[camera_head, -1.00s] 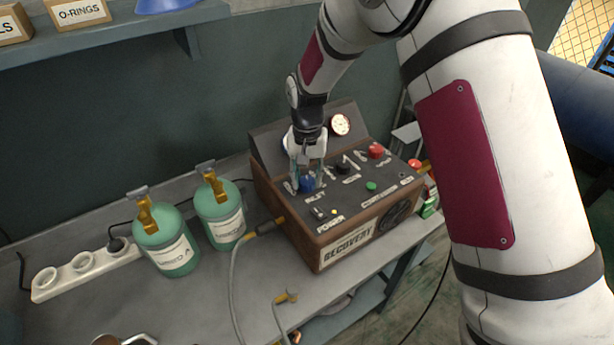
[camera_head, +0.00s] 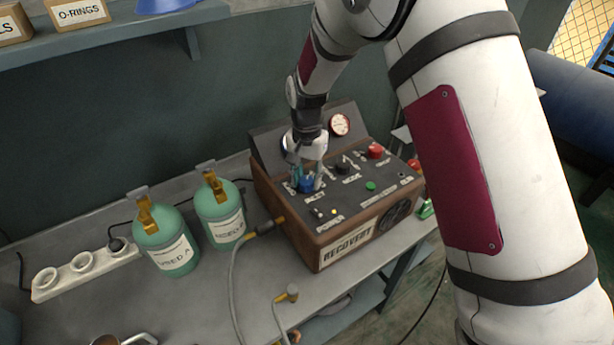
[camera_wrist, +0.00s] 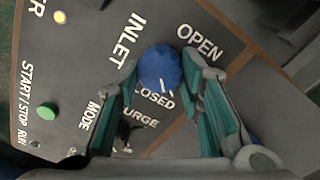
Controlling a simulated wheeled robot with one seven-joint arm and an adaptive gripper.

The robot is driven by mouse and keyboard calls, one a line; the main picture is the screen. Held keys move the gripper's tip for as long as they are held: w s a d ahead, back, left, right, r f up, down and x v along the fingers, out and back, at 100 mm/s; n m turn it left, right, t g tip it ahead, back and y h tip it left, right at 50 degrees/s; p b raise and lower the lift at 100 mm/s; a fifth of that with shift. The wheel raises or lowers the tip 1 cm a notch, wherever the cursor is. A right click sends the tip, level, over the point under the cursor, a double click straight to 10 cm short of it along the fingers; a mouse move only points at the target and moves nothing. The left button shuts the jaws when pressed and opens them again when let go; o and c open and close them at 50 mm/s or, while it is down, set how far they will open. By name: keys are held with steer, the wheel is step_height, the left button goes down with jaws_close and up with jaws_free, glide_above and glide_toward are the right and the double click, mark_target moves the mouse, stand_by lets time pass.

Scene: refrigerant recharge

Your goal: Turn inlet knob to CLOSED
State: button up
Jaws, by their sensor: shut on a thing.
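The blue inlet knob (camera_wrist: 160,68) is on the top panel of the recovery machine (camera_head: 345,248), between the words OPEN and CLOSED in the wrist view. A white mark on the knob lies on the side toward the CLOSED label (camera_wrist: 155,98), which is partly covered. My gripper (camera_wrist: 162,80) is shut on the blue knob, with a teal-padded finger on each side of it. In the head view the blue knob (camera_head: 307,184) shows under my gripper (camera_head: 306,180), at the left of the panel.
The black mode knob (camera_head: 342,168), red knob (camera_head: 375,151) and green button (camera_head: 370,186) sit to the right on the panel. Two green cylinders (camera_head: 165,245) (camera_head: 220,215) stand left of the machine. A grey hose (camera_head: 236,285) runs from its left side.

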mark_target(307, 180)
steer(key=o, duration=1.2)
steer(key=shift+c, duration=0.2)
steer(key=shift+r, duration=0.1)
step_height(307, 180, up, 12)
